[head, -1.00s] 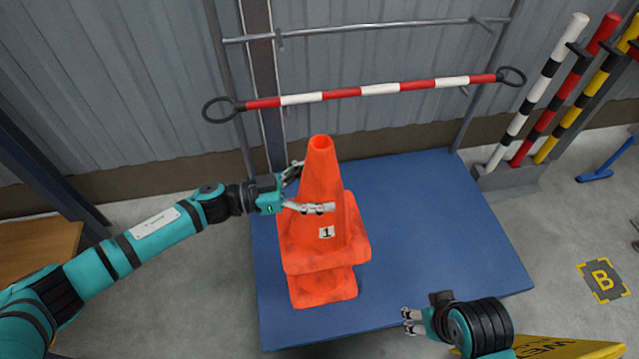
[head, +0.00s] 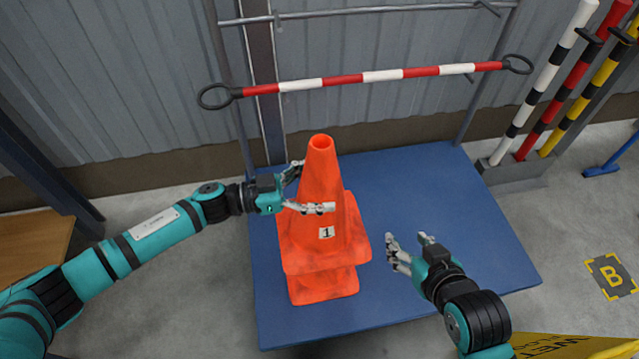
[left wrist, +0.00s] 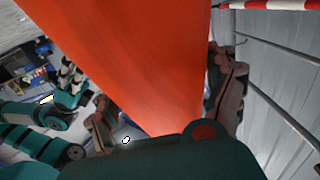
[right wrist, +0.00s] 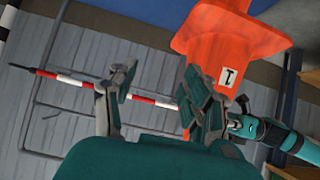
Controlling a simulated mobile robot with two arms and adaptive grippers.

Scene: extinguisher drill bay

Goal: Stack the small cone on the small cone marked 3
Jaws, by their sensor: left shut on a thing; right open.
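The orange cone marked 1 (head: 322,218) is upright above the blue platform. It also shows in the right wrist view (right wrist: 215,42), and its orange side fills the middle of the left wrist view (left wrist: 150,50). My left gripper (head: 314,188) is shut on its upper body, one finger on each side. A second orange cone (head: 325,287) shows below it, mostly covered; its number is hidden. I cannot tell how far the two are nested. My right gripper (head: 408,242) is open and empty, to the right of the cones and apart from them.
The blue platform (head: 450,215) is clear to the right of the cones. A red-and-white bar (head: 365,77) runs behind them. Striped posts (head: 545,85) stand at the right. A yellow sign (head: 570,346) is at the front right edge.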

